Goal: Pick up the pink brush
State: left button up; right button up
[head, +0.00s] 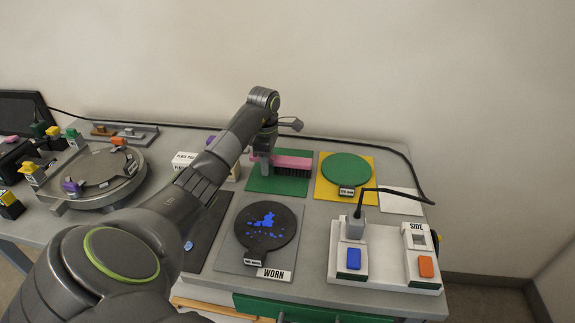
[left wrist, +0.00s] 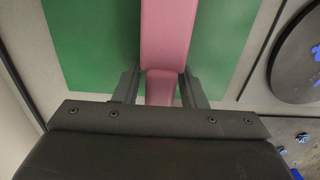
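The pink brush (head: 294,162) lies on a green mat (head: 268,186) at the back of the table, with dark bristles below its pink back. My left gripper (head: 264,160) is at the left, handle end of the brush, pointing down. In the left wrist view, the pink brush (left wrist: 168,35) runs away from the gripper, and its narrow handle lies between the two dark fingers (left wrist: 160,88). A small gap shows beside the handle, so the left gripper looks open around it. My right gripper is not in view.
A yellow mat with a green disc (head: 346,167) is right of the brush. In front lie a dark disc with blue bits (head: 268,222) by a "WORN" label and a white switch box (head: 385,268). A round grey fixture (head: 95,175) stands left. A black cable runs along the back.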

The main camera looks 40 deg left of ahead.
pick_arm(q)
jog(key=c, duration=0.7)
jog(key=shift+r, duration=0.1)
jog(key=shift+c, duration=0.2)
jog(key=shift+w+r, duration=0.1)
jog(key=shift+r, duration=0.15)
notch_tip(320, 180, up, 5)
jog(key=shift+r, duration=0.15)
notch_tip(320, 180, up, 2)
jog(key=p, duration=0.2)
jog(key=shift+r+p, duration=0.1)
jog(key=shift+p, duration=0.3)
jog(key=shift+r+p, duration=0.95)
